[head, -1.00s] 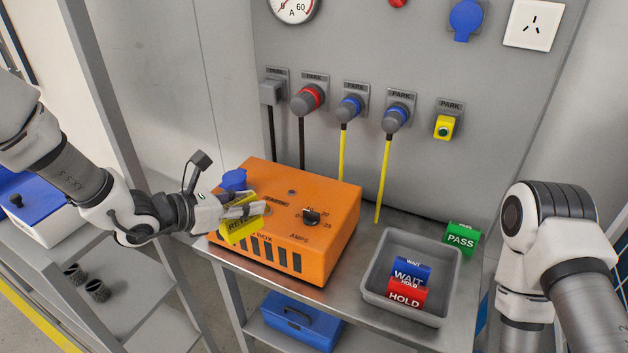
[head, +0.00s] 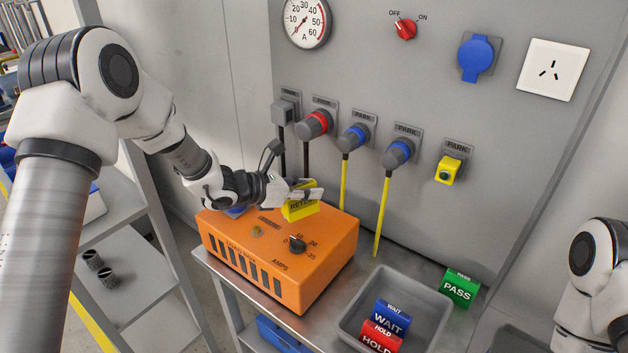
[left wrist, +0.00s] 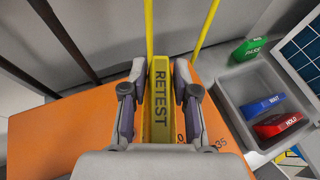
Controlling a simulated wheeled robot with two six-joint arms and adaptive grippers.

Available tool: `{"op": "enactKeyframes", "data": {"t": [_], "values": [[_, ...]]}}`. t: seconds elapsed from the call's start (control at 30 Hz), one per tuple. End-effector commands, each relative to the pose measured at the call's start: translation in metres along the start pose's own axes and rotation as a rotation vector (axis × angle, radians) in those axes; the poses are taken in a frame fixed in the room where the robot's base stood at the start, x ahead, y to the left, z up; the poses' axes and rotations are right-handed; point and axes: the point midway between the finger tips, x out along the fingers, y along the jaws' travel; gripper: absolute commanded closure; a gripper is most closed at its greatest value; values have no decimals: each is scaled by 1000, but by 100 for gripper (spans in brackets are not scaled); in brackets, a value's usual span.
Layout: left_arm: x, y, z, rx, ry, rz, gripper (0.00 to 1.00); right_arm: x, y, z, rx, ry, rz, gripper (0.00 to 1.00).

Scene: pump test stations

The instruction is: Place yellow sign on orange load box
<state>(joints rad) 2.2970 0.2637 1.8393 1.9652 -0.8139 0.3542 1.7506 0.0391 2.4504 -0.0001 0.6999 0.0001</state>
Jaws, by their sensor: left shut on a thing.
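The yellow sign (head: 299,211), lettered RETEST, is between the fingers of my left gripper (head: 306,193). The left wrist view shows the sign (left wrist: 160,100) upright between the two closed fingers (left wrist: 160,98), its lettering facing up. The orange load box (head: 270,255) stands on the metal bench, with a black knob and vent slots. The sign is over the back part of the box top; I cannot tell whether it touches. The box also shows in the left wrist view (left wrist: 75,125), beneath the gripper. My right arm shows at the right edge, its gripper out of view.
A grey tray (head: 352,317) on the bench holds a blue WAIT sign (head: 391,318) and a red HOLD sign (head: 381,338). A green PASS sign (head: 459,288) stands behind it. Parked plugs with yellow cables (head: 382,215) hang on the panel behind the box.

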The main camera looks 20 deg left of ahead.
Motion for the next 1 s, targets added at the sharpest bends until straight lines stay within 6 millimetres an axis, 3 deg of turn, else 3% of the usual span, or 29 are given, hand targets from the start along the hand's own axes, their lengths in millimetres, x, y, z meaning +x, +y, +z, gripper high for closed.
{"op": "enactKeyframes", "data": {"t": [0.03,0.1,0.27,0.53,0.8,0.83,0.9,1.0], "values": [[7,13,8,4,1,1,100,-13,0,0,0,0,0,69],[18,31,9,3,1,0,100,-21,0,0,1,0,0,69],[36,54,9,1,1,-1,100,-28,0,0,1,0,0,69],[51,57,-22,-1,1,-1,100,-44,0,0,1,0,0,69],[52,57,-26,0,0,-1,100,-38,0,0,1,0,0,69],[52,57,-26,0,0,-1,68,-38,0,0,1,0,0,69],[52,57,-25,0,0,-1,46,-40,0,0,1,0,0,69],[52,57,-25,0,0,-1,46,-40,0,0,1,0,0,69]]}}
